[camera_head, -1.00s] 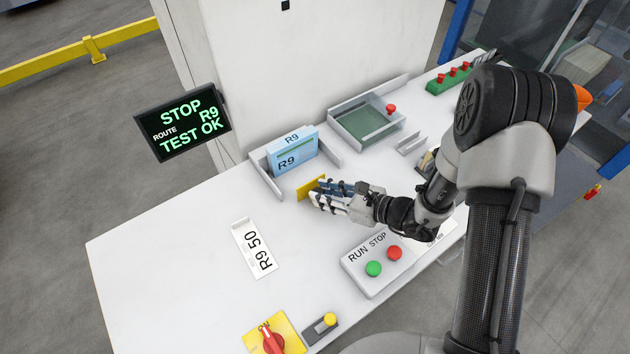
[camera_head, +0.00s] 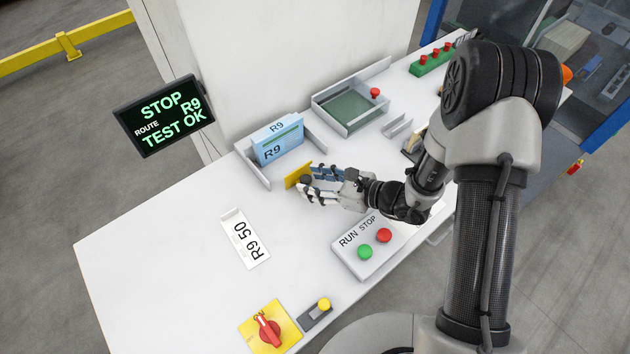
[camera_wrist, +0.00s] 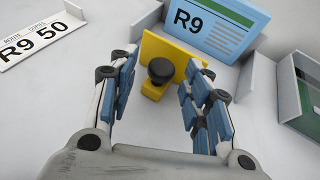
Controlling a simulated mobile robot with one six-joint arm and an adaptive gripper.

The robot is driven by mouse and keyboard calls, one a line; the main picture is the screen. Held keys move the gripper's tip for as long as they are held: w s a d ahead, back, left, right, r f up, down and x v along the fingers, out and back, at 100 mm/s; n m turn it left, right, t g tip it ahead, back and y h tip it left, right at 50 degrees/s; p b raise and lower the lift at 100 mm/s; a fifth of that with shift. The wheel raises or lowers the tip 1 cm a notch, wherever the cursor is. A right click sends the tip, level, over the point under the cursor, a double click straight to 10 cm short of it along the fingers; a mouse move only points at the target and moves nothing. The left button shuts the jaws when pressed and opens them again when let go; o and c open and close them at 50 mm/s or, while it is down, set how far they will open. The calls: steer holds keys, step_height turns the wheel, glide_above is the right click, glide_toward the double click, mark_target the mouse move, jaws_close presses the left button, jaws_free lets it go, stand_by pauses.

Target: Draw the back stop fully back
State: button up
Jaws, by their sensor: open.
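The back stop is a yellow plate (camera_head: 293,177) with a round black knob (camera_wrist: 161,70). It stands upright on the white table, in front of the open side of the bay that holds a light-blue R9 bundle (camera_head: 277,141). In the wrist view the yellow plate (camera_wrist: 180,59) stands apart from the R9 bundle (camera_wrist: 215,28). My gripper (camera_head: 306,184) is open at the near side of the plate. In the wrist view its blue-padded fingers (camera_wrist: 161,72) are on the left and right of the knob, with gaps visible on both sides.
A RUN/STOP box (camera_head: 374,244) with green and red buttons sits close below my wrist. A white R9 50 card (camera_head: 245,239) lies to the left. A green-floored tray (camera_head: 352,108) stands behind. A red rotary switch (camera_head: 268,331) is at the front. The table's left part is clear.

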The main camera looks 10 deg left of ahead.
steer(key=v, duration=1.1)
steer(key=shift+s+d, duration=0.15)
steer(key=shift+d, duration=0.2)
steer(key=shift+r, duration=0.15)
steer(key=s+r+n+g+h, duration=0.3)
steer(key=s+r+n+g, duration=0.2)
steer(key=s+r+n, duration=0.6)
steer(key=s+d+r+n+t+h, duration=0.5)
steer(key=d+r+n+h, duration=0.4)
steer(key=d, duration=0.3)
steer(key=shift+s+d+r+n+h, duration=0.25)
steer(key=shift+s+r+n+h, duration=0.2)
steer(key=shift+s+n, duration=0.35)
